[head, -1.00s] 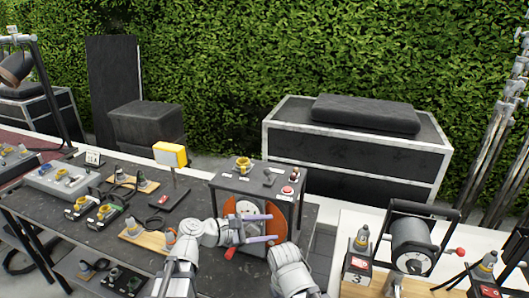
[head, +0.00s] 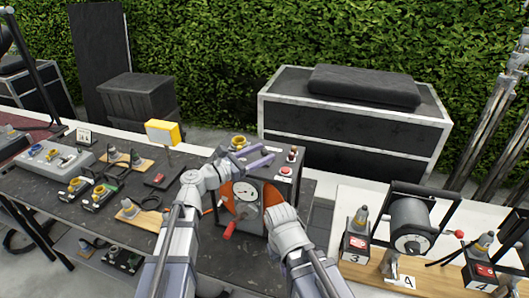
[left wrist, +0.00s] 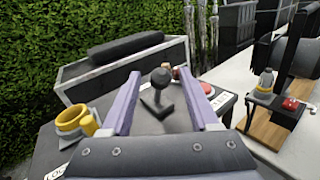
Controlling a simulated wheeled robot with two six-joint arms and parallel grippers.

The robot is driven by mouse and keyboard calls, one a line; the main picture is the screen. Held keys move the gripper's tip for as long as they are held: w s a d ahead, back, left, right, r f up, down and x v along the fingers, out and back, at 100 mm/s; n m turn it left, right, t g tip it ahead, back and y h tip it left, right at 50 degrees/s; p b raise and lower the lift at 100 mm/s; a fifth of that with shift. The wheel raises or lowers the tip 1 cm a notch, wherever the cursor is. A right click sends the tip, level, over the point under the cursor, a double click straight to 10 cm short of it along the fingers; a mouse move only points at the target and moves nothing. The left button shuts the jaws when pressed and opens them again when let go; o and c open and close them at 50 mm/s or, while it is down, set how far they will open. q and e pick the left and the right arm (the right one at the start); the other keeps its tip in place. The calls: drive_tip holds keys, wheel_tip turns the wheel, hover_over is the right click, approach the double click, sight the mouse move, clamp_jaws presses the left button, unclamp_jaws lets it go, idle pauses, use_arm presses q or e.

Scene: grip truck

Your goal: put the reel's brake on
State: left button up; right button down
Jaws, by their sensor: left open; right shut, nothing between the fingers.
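A dark box (head: 289,192) stands on the black table. Its front carries an orange reel (head: 229,203) with a white round dial and a red crank handle (head: 228,230). In the left wrist view, a black ball-topped lever (left wrist: 161,77) rises from the box top between the fingers. My left gripper (head: 262,156) is open over the box top, its purple fingers on either side of the lever; contact cannot be told. It also shows in the left wrist view (left wrist: 166,82). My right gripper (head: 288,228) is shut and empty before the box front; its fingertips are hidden.
A yellow fitting (head: 240,143) and a red button (head: 286,171) sit on the box top. The white table on the right holds another reel (head: 412,222) and connectors. Connectors and cables cover the left table.

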use_arm(q)
drive_tip(key=shift+x, duration=0.8)
drive_tip(key=shift+c, duration=0.2)
clamp_jaws()
idle(0.8)
